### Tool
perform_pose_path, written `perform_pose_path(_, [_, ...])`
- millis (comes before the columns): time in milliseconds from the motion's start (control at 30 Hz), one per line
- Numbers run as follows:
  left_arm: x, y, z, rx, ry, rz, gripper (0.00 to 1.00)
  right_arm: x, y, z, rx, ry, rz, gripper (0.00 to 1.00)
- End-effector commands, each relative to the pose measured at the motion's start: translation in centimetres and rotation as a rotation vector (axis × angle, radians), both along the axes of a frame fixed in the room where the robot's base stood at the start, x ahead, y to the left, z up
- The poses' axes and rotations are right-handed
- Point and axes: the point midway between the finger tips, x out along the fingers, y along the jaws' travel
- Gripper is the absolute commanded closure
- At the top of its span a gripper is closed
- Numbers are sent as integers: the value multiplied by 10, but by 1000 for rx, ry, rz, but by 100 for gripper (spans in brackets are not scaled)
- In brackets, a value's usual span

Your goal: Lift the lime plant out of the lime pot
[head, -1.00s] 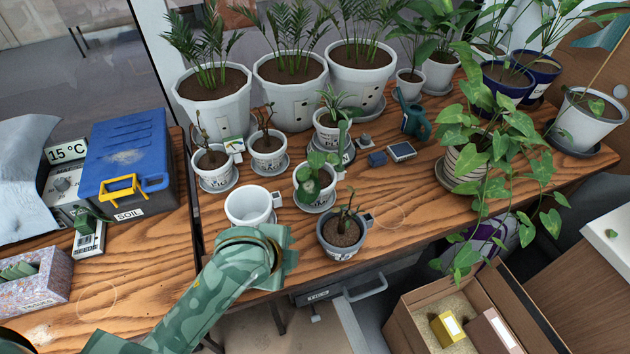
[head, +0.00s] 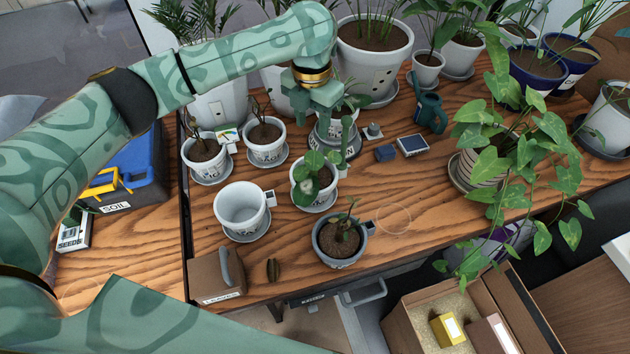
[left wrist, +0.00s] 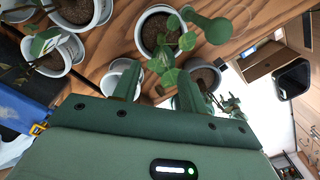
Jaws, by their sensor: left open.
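I cannot read which pot label says lime. Several small labelled pots stand on the wooden bench. The left white pot (head: 208,171) and the white pot beside it (head: 265,154) each hold a thin-stemmed plant. A white pot with round leaves (head: 313,192) stands in the middle. A grey pot (head: 341,258) with a stemmed plant (head: 345,228) stands at the front. My left gripper (head: 312,118) is open and empty, above the back of this group. In the left wrist view the round-leaved plant (left wrist: 167,55) shows just beyond the fingers (left wrist: 157,75). My right gripper is out of view.
An empty white pot (head: 241,226) stands at front left. A brown box (head: 217,279) sits on the front edge. Large palm pots (head: 368,62) line the back. A trailing plant (head: 500,150) fills the right. The bench right of the grey pot is clear.

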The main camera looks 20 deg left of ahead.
Motion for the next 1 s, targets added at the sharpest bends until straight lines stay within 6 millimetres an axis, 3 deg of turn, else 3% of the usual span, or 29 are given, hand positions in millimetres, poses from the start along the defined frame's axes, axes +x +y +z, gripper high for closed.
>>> perform_pose_path(33, [-1,0,-20,1,7,1,57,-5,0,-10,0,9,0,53])
perform_pose_path(100, [-1,-1,-39,0,8,1,57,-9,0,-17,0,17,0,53])
perform_pose_path(300, [-1,-1,-79,-2,4,2,57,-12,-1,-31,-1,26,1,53])
perform_pose_path(567, [0,-2,-96,-2,1,2,57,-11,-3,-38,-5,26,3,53])
perform_pose_path(833, [-1,-3,-139,-2,3,2,57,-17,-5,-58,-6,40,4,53])
perform_pose_path(1000, [0,-3,-140,-1,-2,1,57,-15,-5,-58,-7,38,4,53])
